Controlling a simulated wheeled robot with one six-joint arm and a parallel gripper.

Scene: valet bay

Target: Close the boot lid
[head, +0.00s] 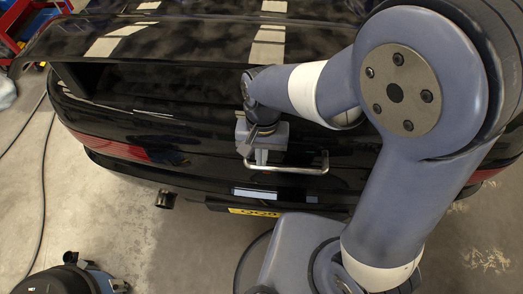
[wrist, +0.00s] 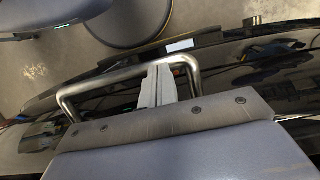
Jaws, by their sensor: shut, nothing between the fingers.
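The boot lid (head: 190,127) of the black car spans the head view, with a wing-like panel (head: 190,40) above it. The lid looks low, but I cannot tell whether it is fully shut. A bare metal bar handle (head: 300,169) sticks out from the rear face. My gripper (head: 262,157) is shut and empty at the handle's left part. In the wrist view, my gripper's pale fingers (wrist: 156,84) lie together, pointing at the bar handle (wrist: 110,78) near one end. I cannot tell whether they touch it. My arm hides the car's right side.
A yellow number plate (head: 254,212) and an exhaust tip (head: 166,200) sit low on the car. A vacuum cleaner (head: 68,278) stands at the bottom left, with a dark hose (head: 44,170) on the floor. A red stand (head: 12,38) is at the top left. Floor left of the car is mostly clear.

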